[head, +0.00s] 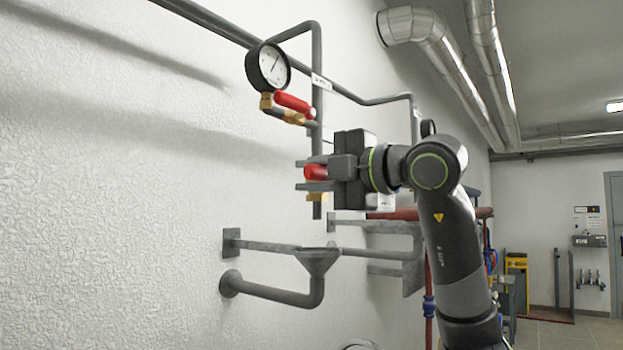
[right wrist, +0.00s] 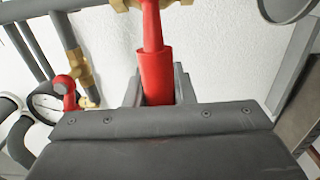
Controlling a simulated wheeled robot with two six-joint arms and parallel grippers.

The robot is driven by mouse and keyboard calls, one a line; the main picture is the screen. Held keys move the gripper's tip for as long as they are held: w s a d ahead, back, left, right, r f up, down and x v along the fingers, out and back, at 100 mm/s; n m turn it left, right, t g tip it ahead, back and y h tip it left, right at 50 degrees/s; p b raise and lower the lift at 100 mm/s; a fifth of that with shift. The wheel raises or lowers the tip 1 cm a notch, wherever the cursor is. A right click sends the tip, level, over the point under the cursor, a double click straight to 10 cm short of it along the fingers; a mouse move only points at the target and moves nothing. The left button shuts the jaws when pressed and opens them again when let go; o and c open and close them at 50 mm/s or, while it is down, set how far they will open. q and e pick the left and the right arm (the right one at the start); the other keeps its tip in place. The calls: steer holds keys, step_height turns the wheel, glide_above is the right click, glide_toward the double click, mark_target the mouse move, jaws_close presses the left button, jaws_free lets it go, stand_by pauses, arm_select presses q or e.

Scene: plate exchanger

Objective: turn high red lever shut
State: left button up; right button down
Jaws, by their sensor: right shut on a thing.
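My right gripper (head: 312,173) is shut on a red lever (head: 316,172) at the lower end of the vertical grey pipe. A brass valve body (head: 317,197) shows just below the fingers. In the right wrist view the red sleeve of this lever (right wrist: 155,75) sits between the fingers (right wrist: 157,88), and its thin end runs up to brass (right wrist: 150,4). A second red lever (head: 294,103) sits higher, on a brass valve under a round gauge (head: 268,67); it is apart from the gripper. My left gripper is not in view.
A grey funnel (head: 317,260) on a pipe is below the gripper. A grey pipe (head: 350,92) runs along the white wall above. Red pipework (head: 395,214) is behind my right arm. The gauge (right wrist: 46,105) also shows in the wrist view.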

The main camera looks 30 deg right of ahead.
steer(key=shift+r, duration=0.15)
steer(key=c, duration=1.2)
jaws_free()
steer(key=shift+s+d+b, duration=0.25)
steer(key=shift+s+b, duration=0.15)
steer(key=shift+s, duration=0.05)
steer(key=b+v, duration=0.5)
steer(key=v, duration=1.1)
steer(key=shift+s+b, duration=0.25)
steer(key=shift+b, duration=0.05)
